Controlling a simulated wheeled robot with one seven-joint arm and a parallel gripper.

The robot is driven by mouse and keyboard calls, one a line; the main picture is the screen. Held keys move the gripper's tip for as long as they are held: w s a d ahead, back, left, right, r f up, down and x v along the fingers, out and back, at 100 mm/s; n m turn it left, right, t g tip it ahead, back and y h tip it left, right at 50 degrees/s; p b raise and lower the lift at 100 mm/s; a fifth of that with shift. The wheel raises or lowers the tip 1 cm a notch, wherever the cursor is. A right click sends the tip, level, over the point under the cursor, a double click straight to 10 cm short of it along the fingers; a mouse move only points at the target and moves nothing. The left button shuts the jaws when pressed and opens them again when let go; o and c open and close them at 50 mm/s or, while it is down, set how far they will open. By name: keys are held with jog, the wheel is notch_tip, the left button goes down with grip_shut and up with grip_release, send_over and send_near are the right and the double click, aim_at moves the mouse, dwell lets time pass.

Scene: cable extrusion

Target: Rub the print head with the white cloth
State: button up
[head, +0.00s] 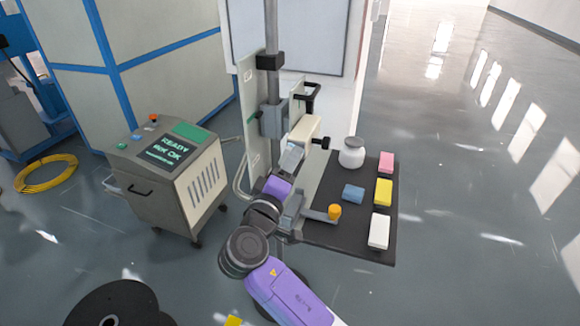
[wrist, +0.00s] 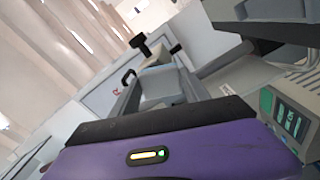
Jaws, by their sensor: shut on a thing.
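My gripper (head: 288,170) is up against the machine's front, its purple body just below a light grey block (head: 291,158). In the wrist view the purple body and black edge fill the bottom, with the grey block (wrist: 162,88) just beyond. A beige housing with a black knob (head: 303,131), which looks like the print head, is right above. A white flat piece (head: 379,231), perhaps the folded white cloth, lies at the front right of the dark tray (head: 335,234).
The tray also holds a pink piece (head: 372,163), a yellow piece (head: 383,191), a blue piece (head: 352,194) and a white jar (head: 352,153). An orange knob (head: 334,211) sticks out beside my arm. A control cart (head: 165,175) stands left. The floor at right is clear.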

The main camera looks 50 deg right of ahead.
notch_tip(320, 180, up, 2)
jog(key=shift+s+d+r+p, duration=0.1)
jog(key=shift+r+p, duration=0.1)
jog(key=shift+p, duration=0.35)
jog(key=v, duration=0.6)
jog(key=shift+f, duration=0.2)
jog(key=v, duration=0.3)
dwell(0.5)
dwell(0.4)
